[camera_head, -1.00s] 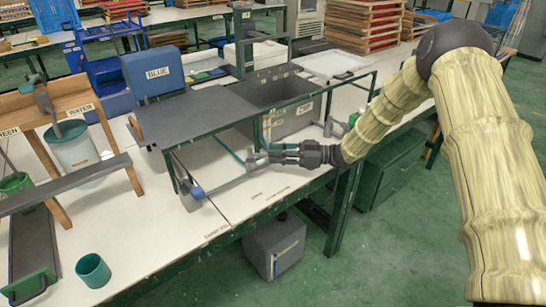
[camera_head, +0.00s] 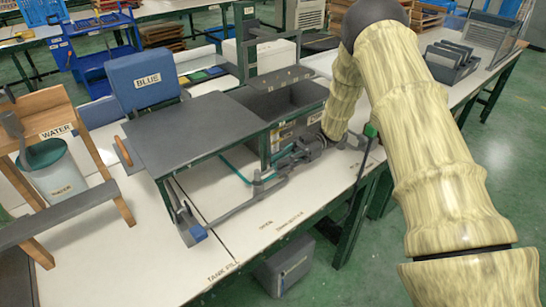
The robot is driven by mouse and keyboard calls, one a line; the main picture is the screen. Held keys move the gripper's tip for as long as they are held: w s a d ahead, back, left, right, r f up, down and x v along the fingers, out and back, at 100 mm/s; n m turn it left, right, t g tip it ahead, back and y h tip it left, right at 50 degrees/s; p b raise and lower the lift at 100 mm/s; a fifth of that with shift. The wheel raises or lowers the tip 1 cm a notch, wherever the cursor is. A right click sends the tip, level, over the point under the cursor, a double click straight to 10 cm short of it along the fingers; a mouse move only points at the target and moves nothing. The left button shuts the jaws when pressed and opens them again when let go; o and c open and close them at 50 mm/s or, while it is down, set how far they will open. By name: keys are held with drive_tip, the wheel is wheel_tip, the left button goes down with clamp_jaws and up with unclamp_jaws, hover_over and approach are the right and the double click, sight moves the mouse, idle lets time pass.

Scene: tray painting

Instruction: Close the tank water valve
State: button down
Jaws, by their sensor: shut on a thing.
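The tank water pipe and valve fitting (camera_head: 257,187) lie on the white bench top, in front of the grey tank (camera_head: 272,101). A teal hose (camera_head: 236,170) runs to the fitting. A blue end piece (camera_head: 197,233) is at the pipe's left end. My gripper (camera_head: 281,162) points left and down at the fitting's right side, low over the bench. It is shut on a dark part there that looks like the valve handle. The fingers and my arm hide much of the grip, so the handle's exact angle cannot be told.
A dark tray table (camera_head: 196,130) stands left of the tank, with a box marked BLUE (camera_head: 146,82) behind it. A wooden stand (camera_head: 65,109) and a WATER bucket (camera_head: 58,176) are at the left. A green-topped rod (camera_head: 370,131) stands right of my gripper. A grey container (camera_head: 285,270) is below.

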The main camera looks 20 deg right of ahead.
drive_tip(key=shift+a+f, duration=0.1)
drive_tip(key=shift+a, duration=0.05)
idle(0.3)
drive_tip(key=c, duration=1.4)
unclamp_jaws()
drive_tip(key=shift+a, duration=0.1)
drive_tip(key=shift+o, duration=0.2)
drive_tip(key=shift+d, duration=0.2)
wheel_tip(320, 180, up, 10)
drive_tip(key=shift+r, duration=0.1)
